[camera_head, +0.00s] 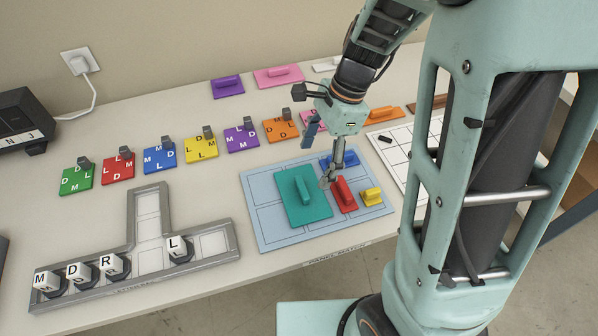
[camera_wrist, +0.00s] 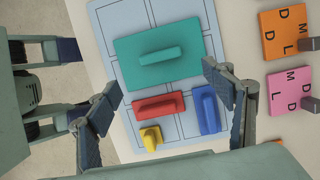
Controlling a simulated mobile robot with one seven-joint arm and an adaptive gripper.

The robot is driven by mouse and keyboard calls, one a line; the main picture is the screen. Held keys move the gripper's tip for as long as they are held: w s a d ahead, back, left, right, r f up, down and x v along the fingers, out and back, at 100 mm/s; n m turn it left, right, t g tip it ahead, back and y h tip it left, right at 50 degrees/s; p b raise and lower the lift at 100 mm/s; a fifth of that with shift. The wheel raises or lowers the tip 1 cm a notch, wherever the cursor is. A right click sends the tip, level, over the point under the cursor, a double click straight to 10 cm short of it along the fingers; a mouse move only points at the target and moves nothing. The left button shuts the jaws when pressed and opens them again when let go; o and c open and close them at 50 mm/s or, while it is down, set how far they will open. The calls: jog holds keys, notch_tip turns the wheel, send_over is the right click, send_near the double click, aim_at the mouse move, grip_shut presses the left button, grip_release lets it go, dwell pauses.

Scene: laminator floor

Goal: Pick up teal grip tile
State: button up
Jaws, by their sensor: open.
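The teal grip tile (camera_head: 304,196) is a large flat rectangle with a raised bar handle, lying on the light blue gridded mat (camera_head: 262,215). In the wrist view the teal tile (camera_wrist: 189,74) lies ahead of my fingertips, with its handle bar near its middle. My gripper (camera_head: 330,180) is open and empty above the mat, by the tile's right side in the head view. In the wrist view my gripper (camera_wrist: 165,88) has its two fingers wide apart, one on each side of the smaller tiles. I see nothing between them at finger height.
Red (camera_head: 345,195), yellow (camera_head: 371,197) and blue (camera_head: 345,159) grip tiles lie close beside the teal one. A grey T-shaped tray (camera_head: 209,262) with lettered blocks stands to the left. A row of coloured letter tiles (camera_head: 160,158) lies behind.

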aim_at(303, 187)
jog(key=x, duration=0.3)
jog(key=shift+s+f+b, duration=0.15)
jog(key=shift+f+b, duration=0.15)
jog(key=shift+f, duration=0.1)
jog(key=shift+a+b+x, duration=0.2)
jog(key=shift+b+x, duration=0.25)
jog(key=shift+x, duration=2.3)
jog(key=shift+r, duration=0.1)
jog(key=shift+c, duration=0.2)
jog(key=c, duration=1.6)
jog(key=shift+r, duration=0.1)
